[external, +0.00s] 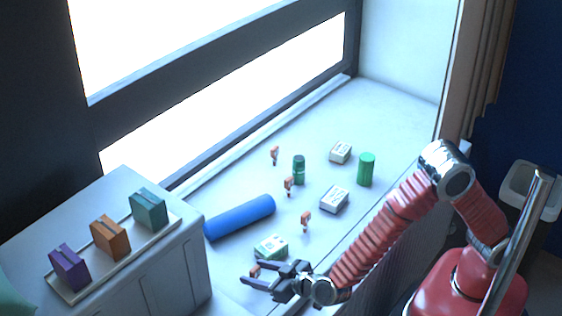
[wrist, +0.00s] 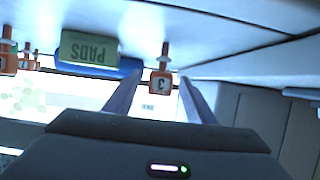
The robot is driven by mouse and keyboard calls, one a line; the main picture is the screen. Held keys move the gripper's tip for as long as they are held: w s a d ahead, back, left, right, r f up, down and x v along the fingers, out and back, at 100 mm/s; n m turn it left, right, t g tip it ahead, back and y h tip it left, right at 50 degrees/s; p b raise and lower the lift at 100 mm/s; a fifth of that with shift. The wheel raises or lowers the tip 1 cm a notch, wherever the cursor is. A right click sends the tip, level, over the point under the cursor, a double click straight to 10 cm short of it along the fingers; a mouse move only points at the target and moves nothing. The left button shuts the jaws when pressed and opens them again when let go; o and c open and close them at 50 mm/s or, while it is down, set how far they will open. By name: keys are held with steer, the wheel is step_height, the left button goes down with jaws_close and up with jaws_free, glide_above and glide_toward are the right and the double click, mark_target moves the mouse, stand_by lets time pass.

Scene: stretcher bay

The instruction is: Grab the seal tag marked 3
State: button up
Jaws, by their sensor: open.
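The seal tag marked 3 (wrist: 161,84) is a small orange tag with a white numbered face and a narrow stem, in the wrist view. It also shows as a small orange piece by the jaws in the external view (external: 254,271). My gripper (wrist: 159,82) is open, with one finger on each side of this tag; I cannot tell whether either touches it. In the external view my gripper (external: 250,276) is low over the front of the sill. Other orange tags (external: 306,220) (external: 288,185) (external: 275,154) stand farther back; their numbers are unreadable.
A green PADS box (external: 271,248) lies close behind my gripper, with a blue roll (external: 240,217) beyond. White boxes (external: 334,199) (external: 340,152), a green bottle (external: 299,170) and a green cylinder (external: 367,169) stand farther back. A cabinet (external: 185,262) holds colored packs at left.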

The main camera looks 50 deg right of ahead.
steer(key=shift+w, duration=0.1)
steer(key=shift+x, duration=2.5)
steer(key=shift+f, duration=0.15)
steer(key=shift+c, duration=0.5)
steer(key=c, duration=1)
step_height(320, 180, up, 10)
